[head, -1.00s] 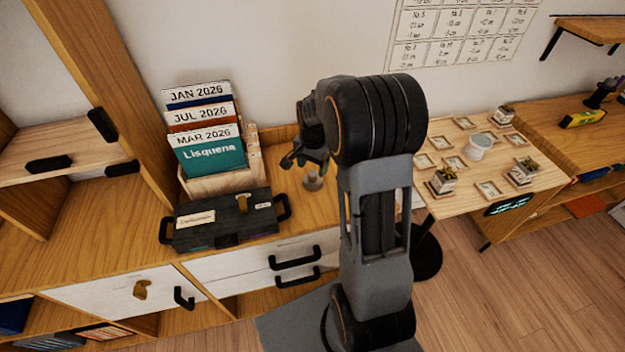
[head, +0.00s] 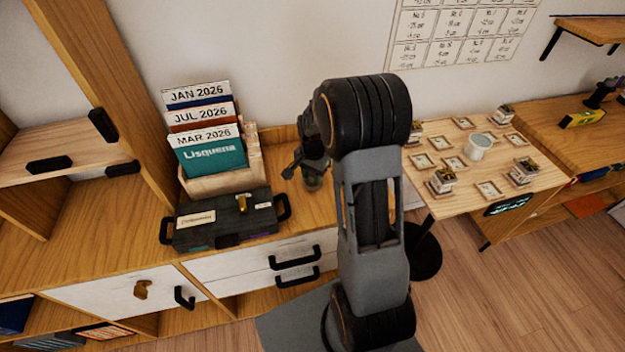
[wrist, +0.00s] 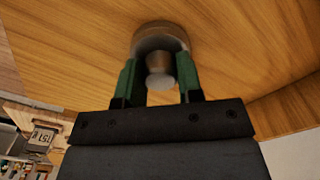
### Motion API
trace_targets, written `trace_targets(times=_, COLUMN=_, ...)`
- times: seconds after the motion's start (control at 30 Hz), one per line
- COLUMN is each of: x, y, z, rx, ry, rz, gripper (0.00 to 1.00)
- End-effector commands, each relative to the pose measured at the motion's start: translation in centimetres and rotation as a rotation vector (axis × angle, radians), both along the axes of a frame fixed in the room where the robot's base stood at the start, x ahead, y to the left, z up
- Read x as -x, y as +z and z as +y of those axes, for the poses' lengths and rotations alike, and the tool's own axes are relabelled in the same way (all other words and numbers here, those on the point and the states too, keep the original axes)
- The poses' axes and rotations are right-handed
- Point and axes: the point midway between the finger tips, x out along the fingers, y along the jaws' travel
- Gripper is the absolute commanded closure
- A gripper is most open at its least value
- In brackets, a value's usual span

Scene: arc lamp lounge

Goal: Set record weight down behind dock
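The record weight is a silvery cylinder with a narrower knob, and in the wrist view (wrist: 160,42) it stands on a wooden top. In the head view the weight (head: 314,185) is mostly hidden under my gripper (head: 311,172). In the wrist view my gripper (wrist: 158,78) has its two green fingers apart, one on each side of the knob, with a gap on both sides. The fingertips reach the near edge of the weight's wider body; whether they touch it is unclear. I cannot tell which thing is the dock.
A dark case (head: 225,218) with handles sits left of the weight, before a wooden record crate (head: 222,180) with dated dividers. A table (head: 460,205) with small frames and cups stands to the right. The wall is close behind.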

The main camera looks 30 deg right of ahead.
Motion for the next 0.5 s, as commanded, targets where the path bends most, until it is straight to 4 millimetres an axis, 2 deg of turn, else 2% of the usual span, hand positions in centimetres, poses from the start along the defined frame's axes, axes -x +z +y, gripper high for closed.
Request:
trace_targets(times=0.03, x=0.05, y=-0.09, z=0.02, rx=0.000, ry=0.000, rz=0.001, gripper=0.75)
trace_targets(times=0.3, x=0.05, y=-0.11, z=0.03, rx=-0.001, ry=0.000, rz=0.002, gripper=1.00)
trace_targets(times=0.5, x=0.07, y=-0.09, z=0.03, rx=-0.001, ry=0.000, rz=0.003, gripper=1.00)
